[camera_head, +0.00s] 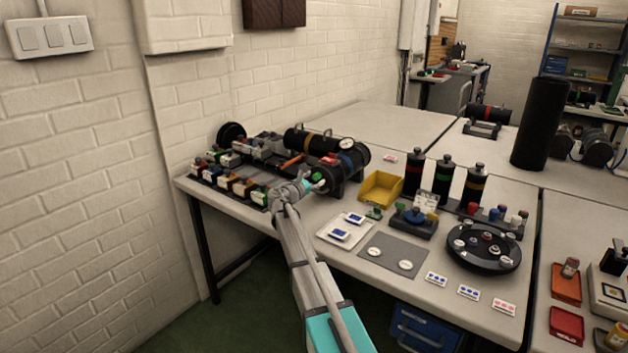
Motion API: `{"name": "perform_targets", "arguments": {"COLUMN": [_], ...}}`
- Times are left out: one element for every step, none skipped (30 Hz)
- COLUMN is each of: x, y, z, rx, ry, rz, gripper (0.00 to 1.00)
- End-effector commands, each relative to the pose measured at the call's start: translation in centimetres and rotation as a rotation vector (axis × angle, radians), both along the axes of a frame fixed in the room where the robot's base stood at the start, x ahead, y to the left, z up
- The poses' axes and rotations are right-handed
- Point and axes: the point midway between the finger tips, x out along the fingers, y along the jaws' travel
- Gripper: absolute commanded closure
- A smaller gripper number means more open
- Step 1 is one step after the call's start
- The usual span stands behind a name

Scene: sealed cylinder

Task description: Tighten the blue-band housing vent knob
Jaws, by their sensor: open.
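A black cylindrical housing (318,146) lies on its side on the table, with handles on top and a round gauge. My gripper (304,184) is open, just left of the green knob. Whether it touches the knob is too small to tell. My arm hides part of the table in front of the housing.
Left are rows of small coloured blocks (228,183). Right are a yellow bin (381,187), a white tray with blue-marked cards (344,238), banded black bottles (443,180) and a round black turntable (484,247). The table behind (380,120) is clear.

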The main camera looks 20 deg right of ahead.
Motion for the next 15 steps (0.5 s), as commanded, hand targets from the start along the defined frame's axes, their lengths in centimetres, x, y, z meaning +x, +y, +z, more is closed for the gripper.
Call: {"name": "perform_targets", "arguments": {"x": [-0.01, 0.00, -0.02, -0.02, -0.01, -0.01, -0.01, -0.01, -0.01, -0.01, -0.01, 0.00, 0.00, 0.00, 0.00], "y": [0.02, 0.02, 0.03, 0.03, 0.03, 0.03, 0.03, 0.04, 0.04, 0.04, 0.04, 0.04, 0.04, 0.04, 0.04], "z": [0.00, 0.00, 0.00, 0.00, 0.00, 0.00, 0.00, 0.00, 0.00, 0.00, 0.00, 0.01, 0.01, 0.01, 0.01], "rx": [0.000, 0.000, 0.000, 0.000, 0.000, 0.000, 0.000, 0.000, 0.000, 0.000, 0.000, 0.000, 0.000, 0.000, 0.000], "ry": [0.000, 0.000, 0.000, 0.000, 0.000, 0.000, 0.000, 0.000, 0.000, 0.000, 0.000, 0.000, 0.000, 0.000, 0.000], "rz": [0.000, 0.000, 0.000, 0.000, 0.000, 0.000, 0.000, 0.000, 0.000, 0.000, 0.000, 0.000, 0.000, 0.000, 0.000], "gripper": [0.29, 0.30, 0.38, 0.43, 0.49, 0.56, 0.62, 0.68, 0.75, 0.81, 0.86, 0.94, 0.99, 1.00, 1.00]}}
